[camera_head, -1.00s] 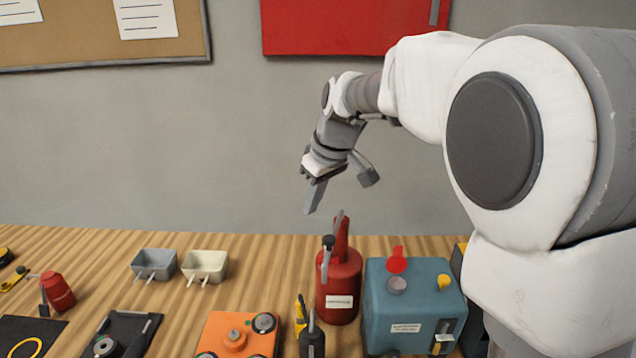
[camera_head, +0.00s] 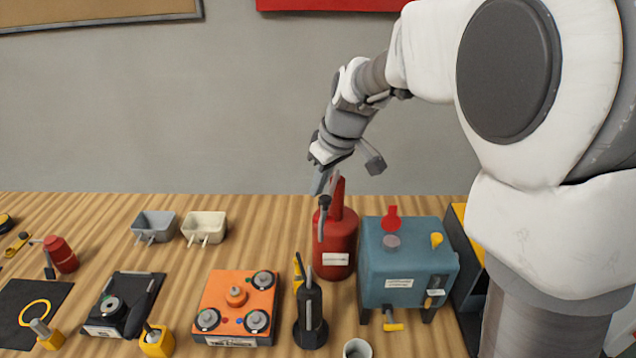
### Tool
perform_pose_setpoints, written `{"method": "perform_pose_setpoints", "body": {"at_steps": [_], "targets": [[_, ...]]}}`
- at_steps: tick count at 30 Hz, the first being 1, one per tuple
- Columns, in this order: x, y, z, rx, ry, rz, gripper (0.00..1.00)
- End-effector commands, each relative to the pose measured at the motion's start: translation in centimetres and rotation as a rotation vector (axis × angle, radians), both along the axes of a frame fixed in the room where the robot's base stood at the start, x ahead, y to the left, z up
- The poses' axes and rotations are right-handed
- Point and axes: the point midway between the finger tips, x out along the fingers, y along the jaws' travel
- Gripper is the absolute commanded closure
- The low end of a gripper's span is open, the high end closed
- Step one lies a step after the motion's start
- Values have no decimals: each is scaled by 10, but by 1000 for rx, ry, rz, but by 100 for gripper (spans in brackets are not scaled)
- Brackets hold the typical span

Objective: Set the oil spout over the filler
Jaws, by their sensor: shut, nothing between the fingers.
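A red oil can (camera_head: 336,247) with a white label stands upright on the bench, with a raised red spout or neck (camera_head: 338,195) and a dark lever at its left front. My gripper (camera_head: 320,184) is shut and empty, pointing down beside the top of the can, just left of the spout. Whether it touches the can cannot be told. Right of the can stands a blue-grey box (camera_head: 408,268). On its top are a grey round fitting (camera_head: 391,241), perhaps the filler, a red cap-like piece (camera_head: 392,217) behind it, and a yellow piece (camera_head: 436,240).
A black bottle-like tool (camera_head: 310,315) and an orange unit with dials (camera_head: 236,303) stand in front and left of the can. A grey cup (camera_head: 357,348) is at the front. Two small bins (camera_head: 204,226) stand at the back left.

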Motion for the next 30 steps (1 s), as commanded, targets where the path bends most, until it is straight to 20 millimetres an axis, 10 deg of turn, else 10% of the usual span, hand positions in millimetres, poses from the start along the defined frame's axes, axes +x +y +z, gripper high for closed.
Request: {"method": "perform_pose_setpoints", "body": {"at_steps": [30], "targets": [[-8, -50, -4, 1, 0, 338, 100]]}}
